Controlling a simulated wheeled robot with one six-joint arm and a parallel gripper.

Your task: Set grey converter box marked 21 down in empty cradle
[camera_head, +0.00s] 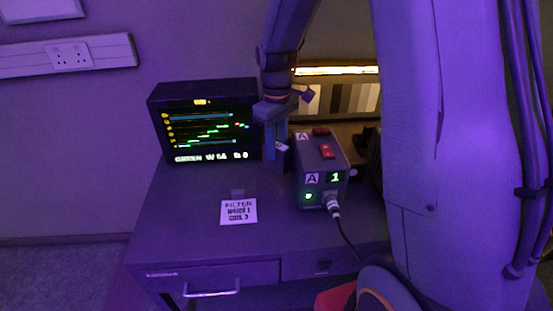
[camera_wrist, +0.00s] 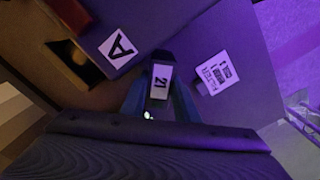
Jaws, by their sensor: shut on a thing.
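My gripper (camera_head: 276,146) hangs over the desk, just left of a grey box marked A. In the wrist view my gripper (camera_wrist: 160,96) points at the desk, with a finger on each side of the small converter box marked 21 (camera_wrist: 161,82). It is shut on that box. In the head view the converter box (camera_head: 282,147) shows only as a small pale label patch by the fingers. Whether the box touches the desk I cannot tell. I cannot make out the empty cradle for sure in either view.
The grey box marked A (camera_head: 322,170) has a red switch, a green 1 and a cable plugged in front. A monitor (camera_head: 205,122) stands at the left. A printed FILTER card (camera_head: 238,211) lies near the front, with a small dark block (camera_head: 238,192) behind it.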

